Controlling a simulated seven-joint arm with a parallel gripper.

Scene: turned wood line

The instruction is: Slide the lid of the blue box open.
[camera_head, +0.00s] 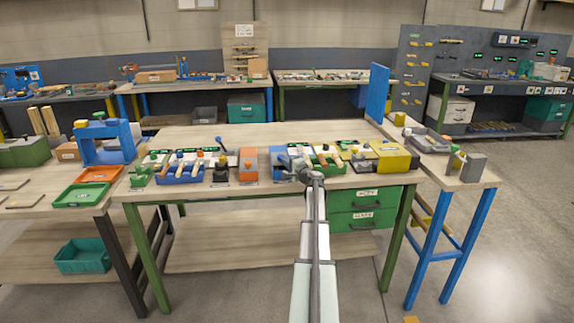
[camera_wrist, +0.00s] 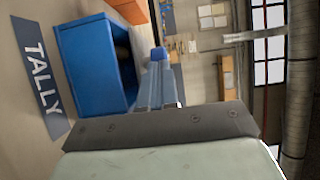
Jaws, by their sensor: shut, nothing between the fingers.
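The blue box (camera_wrist: 84,68) fills the left of the wrist view, which is turned on its side. A dark hollow (camera_wrist: 122,48) shows inside its rim on the side facing my gripper. I cannot make out the lid as a separate piece. My gripper (camera_wrist: 158,56) has its blue-tipped fingers together and empty, close beside the box's open side. I cannot tell whether they touch it. In the head view, the blue box (camera_head: 281,160) is small and partly hidden near my wrist, at the bench's front, right of an orange box (camera_head: 248,164).
A dark TALLY label (camera_wrist: 40,77) lies beside the box. A blue tray of handled tools (camera_head: 180,174) stands to the left on the bench. A green tray (camera_head: 325,162) and a yellow box (camera_head: 392,157) stand to the right.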

